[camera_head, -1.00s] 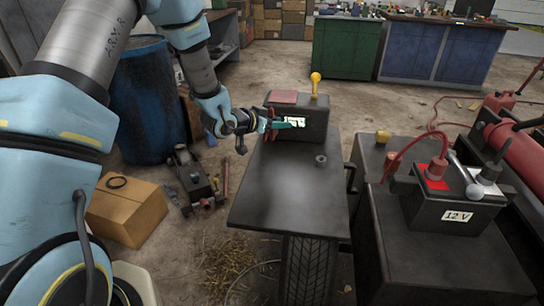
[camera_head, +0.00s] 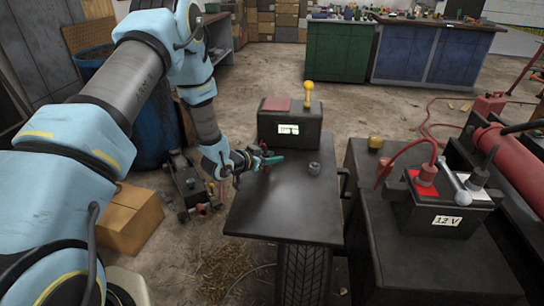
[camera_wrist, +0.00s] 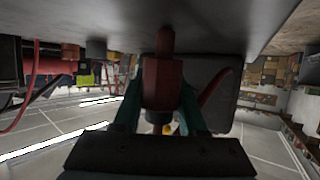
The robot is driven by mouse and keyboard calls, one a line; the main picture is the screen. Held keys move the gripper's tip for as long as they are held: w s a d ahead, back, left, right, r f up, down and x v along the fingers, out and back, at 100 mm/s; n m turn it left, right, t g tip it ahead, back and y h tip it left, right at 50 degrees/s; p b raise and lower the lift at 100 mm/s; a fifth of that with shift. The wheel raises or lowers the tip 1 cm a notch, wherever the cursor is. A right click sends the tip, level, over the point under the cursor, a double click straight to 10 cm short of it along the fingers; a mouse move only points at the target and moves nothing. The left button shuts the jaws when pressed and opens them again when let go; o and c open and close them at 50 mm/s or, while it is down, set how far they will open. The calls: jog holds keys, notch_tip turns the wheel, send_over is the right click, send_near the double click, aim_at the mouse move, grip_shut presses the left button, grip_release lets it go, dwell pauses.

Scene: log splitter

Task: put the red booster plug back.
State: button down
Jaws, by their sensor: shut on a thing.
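My gripper (camera_head: 270,161) is low over the left part of the black table top (camera_head: 285,200), its teal fingers shut on the red booster plug (camera_wrist: 162,82). In the wrist view the plug has a thick faceted body between the fingers and a thinner end pointing towards the table surface. Whether that end touches the table I cannot tell. In the head view the plug is mostly hidden by the fingers. A short grey round fitting (camera_head: 314,168) stands on the table to the right of my gripper, apart from it.
A dark box (camera_head: 290,128) with a white label and a yellow-knobbed lever (camera_head: 308,94) stands at the table's back. A 12 V battery (camera_head: 445,212) with a red cable (camera_head: 408,149) is to the right. The table's front is clear. A cardboard box (camera_head: 128,217) sits on the floor.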

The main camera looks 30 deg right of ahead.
jog(key=shift+c, duration=2.3)
grip_release()
jog(key=shift+f, duration=0.1)
jog(key=shift+r, duration=0.25)
jog(key=b+v, duration=0.2)
jog(key=v, duration=1)
